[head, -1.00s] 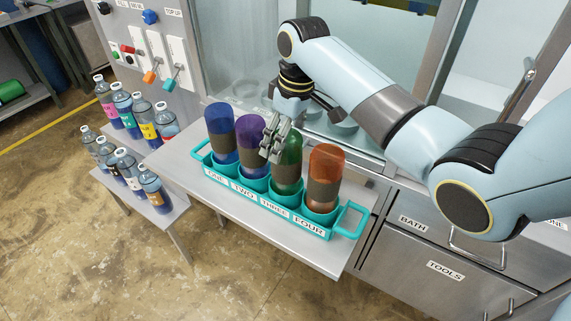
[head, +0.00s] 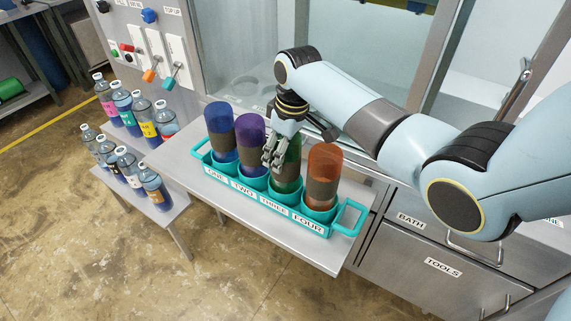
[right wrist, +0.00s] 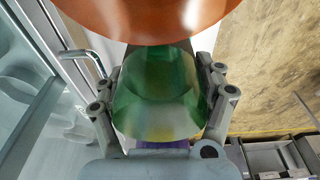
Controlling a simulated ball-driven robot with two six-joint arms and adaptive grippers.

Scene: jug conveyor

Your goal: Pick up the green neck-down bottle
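The green neck-down bottle (head: 293,157) stands in the third cup of the teal rack (head: 268,207), above the label THREE. Its dark band and lower part show, and my gripper covers much of its upper part. My right gripper (head: 275,157) is lowered over it from above. In the right wrist view the green bottle (right wrist: 157,95) lies between the two fingers, one on each side. The fingers look open; whether they touch the bottle cannot be told. My left gripper is not in view.
Purple (head: 250,135) and blue (head: 220,125) bottles stand left of the green one, and an orange bottle (head: 323,170) stands close on the right. The rack sits on a metal shelf (head: 190,165). Several labelled bottles stand on a side stand (head: 170,205) at left.

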